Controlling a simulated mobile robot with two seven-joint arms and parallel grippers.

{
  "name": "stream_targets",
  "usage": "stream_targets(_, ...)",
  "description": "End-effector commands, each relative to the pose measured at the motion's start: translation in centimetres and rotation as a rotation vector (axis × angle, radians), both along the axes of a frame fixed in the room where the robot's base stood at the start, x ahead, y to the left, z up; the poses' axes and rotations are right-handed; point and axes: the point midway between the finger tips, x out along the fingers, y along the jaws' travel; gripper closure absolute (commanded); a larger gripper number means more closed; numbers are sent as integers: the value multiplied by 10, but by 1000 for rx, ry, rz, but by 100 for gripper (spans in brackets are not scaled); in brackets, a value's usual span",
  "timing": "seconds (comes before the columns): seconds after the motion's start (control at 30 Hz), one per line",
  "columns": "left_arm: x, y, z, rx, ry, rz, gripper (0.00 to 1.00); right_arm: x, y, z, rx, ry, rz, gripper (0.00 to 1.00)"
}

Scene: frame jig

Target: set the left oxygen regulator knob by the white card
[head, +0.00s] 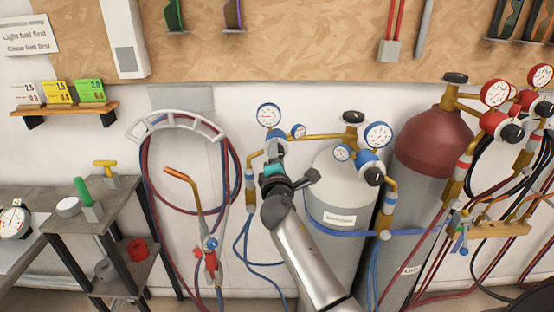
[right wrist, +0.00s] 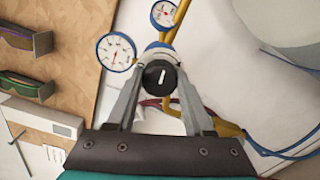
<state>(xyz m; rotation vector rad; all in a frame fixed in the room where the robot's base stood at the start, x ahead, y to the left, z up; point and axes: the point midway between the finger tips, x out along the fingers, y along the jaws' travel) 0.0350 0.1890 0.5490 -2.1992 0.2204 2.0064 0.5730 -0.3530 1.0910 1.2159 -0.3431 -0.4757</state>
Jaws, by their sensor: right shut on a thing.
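The left oxygen regulator has a large blue-rimmed gauge (head: 268,115) and a small one (head: 298,131) on the brass pipe left of the grey cylinder. My right gripper (right wrist: 160,88) is shut on its black knob (right wrist: 160,77), one finger on each side. The knob's white mark points nearly up in the right wrist view. The large gauge (right wrist: 117,52) shows there with a red needle; its reading is too small to tell. In the head view my gripper (head: 272,165) hides the knob. The white card (head: 27,94) stands leftmost on the wooden shelf; its figures are hard to read. My left gripper is out of view.
Yellow (head: 57,93) and green (head: 90,90) cards stand beside the white one. A second blue-gauged regulator (head: 378,134) is right of the grey cylinder (head: 328,185); a red-topped cylinder (head: 433,140) stands further right. A torch (head: 209,260) and hoses hang left of my arm.

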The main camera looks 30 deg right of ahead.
Motion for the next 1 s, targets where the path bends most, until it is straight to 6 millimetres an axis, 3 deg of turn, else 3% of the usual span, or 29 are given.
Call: stream_targets(1.0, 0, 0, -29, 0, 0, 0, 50, 0, 1, -3, 766, -467, -1, 100)
